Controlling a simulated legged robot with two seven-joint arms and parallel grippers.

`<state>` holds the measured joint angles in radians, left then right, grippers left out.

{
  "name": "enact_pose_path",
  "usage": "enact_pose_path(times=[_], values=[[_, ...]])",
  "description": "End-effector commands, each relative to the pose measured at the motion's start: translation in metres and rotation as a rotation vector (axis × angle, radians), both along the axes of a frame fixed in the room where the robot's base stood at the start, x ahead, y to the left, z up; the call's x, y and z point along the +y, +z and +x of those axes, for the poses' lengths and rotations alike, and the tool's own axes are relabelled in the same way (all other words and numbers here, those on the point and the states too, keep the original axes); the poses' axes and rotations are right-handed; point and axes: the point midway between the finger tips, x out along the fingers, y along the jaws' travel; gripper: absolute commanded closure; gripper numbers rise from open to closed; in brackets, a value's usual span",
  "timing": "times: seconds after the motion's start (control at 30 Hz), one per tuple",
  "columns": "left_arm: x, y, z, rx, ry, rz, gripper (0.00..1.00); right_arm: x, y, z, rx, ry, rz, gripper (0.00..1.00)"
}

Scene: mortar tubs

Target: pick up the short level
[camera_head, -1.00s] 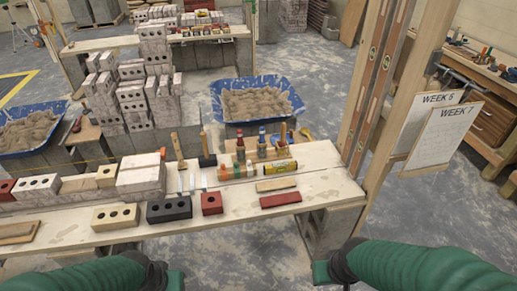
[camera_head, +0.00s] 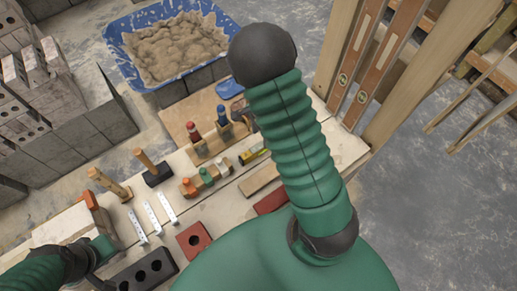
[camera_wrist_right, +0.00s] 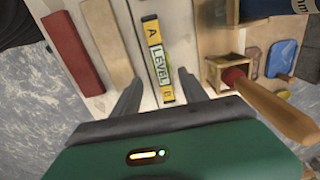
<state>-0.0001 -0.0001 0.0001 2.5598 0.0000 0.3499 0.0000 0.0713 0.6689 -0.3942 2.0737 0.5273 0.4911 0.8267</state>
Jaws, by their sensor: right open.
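In the head view my right arm hides this gripper. My left gripper (camera_head: 100,247) is over the bench's left side in the head view; its fingers are not clear.
A red strip (camera_wrist_right: 79,48) and a wooden strip (camera_wrist_right: 107,45) lie left of the level. A wooden handle (camera_wrist_right: 275,105) sticks up on the right.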

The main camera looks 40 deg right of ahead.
Motion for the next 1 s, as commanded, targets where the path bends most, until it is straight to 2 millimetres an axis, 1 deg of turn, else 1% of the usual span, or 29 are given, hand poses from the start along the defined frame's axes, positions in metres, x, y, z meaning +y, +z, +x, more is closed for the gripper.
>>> enact_pose_path(times=[0.03,0.1,0.2,0.27,0.53,0.63,0.8,0.87,1.0], values=[[0.0,-0.007,0.0,0.001,0.0,0.0,0.64,0.0,-0.017,-0.002,0.005,-0.001,0.002,0.49],[0.0,-0.01,0.0,0.001,0.0,0.0,0.64,-0.001,-0.032,-0.001,0.005,0.0,0.003,0.49],[0.0,-0.011,0.0,0.001,0.0,0.0,0.64,-0.002,-0.045,0.0,0.003,0.001,0.002,0.49],[0.0,-0.012,0.0,0.001,0.0,0.0,0.64,-0.001,-0.049,0.001,0.003,0.002,0.003,0.49],[0.0,-0.022,0.0,0.0,0.0,0.0,0.64,-0.001,-0.095,0.006,0.005,0.002,0.004,0.49],[0.0,-0.023,0.0,0.0,0.0,0.0,0.64,0.0,-0.1,0.007,0.003,0.005,0.003,0.49],[0.0,-0.022,0.0,0.0,0.0,0.0,0.64,0.0,-0.099,0.007,0.002,0.005,0.002,0.49],[0.0,-0.022,0.0,0.0,0.0,0.0,0.64,0.0,-0.1,0.007,0.003,0.005,0.002,0.56],[0.0,-0.022,0.0,0.0,0.0,0.0,0.64,0.0,-0.1,0.007,0.003,0.005,0.002,0.74]])
